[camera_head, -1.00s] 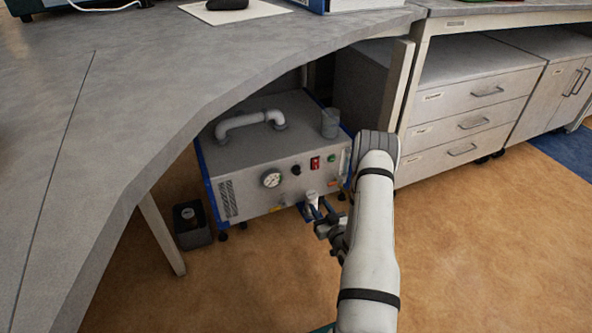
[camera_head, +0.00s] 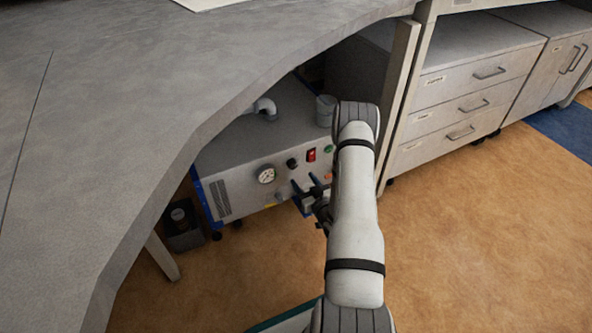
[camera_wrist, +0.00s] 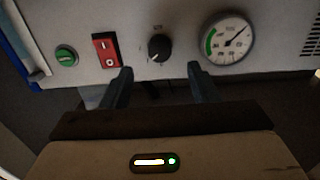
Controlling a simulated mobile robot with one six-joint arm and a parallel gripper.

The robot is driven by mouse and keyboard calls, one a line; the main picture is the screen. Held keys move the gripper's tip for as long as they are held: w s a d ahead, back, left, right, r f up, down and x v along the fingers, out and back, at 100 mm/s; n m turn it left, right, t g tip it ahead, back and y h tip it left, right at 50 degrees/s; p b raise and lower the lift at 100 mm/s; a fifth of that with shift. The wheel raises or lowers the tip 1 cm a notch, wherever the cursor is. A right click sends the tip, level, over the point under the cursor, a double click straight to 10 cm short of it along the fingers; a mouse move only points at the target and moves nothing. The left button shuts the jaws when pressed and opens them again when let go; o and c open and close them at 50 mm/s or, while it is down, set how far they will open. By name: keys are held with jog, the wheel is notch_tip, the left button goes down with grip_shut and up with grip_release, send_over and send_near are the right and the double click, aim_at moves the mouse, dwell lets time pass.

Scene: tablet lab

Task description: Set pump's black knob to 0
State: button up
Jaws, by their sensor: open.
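The pump (camera_head: 240,185) is a grey box with blue edges under the bench, in the head view. Its black knob (camera_head: 292,163) sits on the front panel between the pressure gauge (camera_head: 267,174) and the red switch (camera_head: 311,154). In the wrist view the knob (camera_wrist: 159,46) shows upside down at the top middle, with a light mark on its face. My gripper (camera_head: 304,184) is open and empty in front of the panel, below the knob. In the wrist view its two fingers (camera_wrist: 158,78) stand apart, one to each side of the knob, not touching it.
A green button (camera_wrist: 66,56) is beside the red switch in the wrist view. The grey bench (camera_head: 120,120) overhangs the pump. A drawer cabinet (camera_head: 460,95) stands to the right. A small dark box (camera_head: 183,226) is on the floor to the left. The floor (camera_head: 470,240) at right is clear.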

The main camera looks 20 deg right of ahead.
aim_at(294, 167)
jog(key=w+b, duration=0.2)
jog(key=w, duration=0.5)
jog(key=shift+a, duration=0.1)
jog(key=shift+c, duration=0.2)
jog(key=c, duration=0.9)
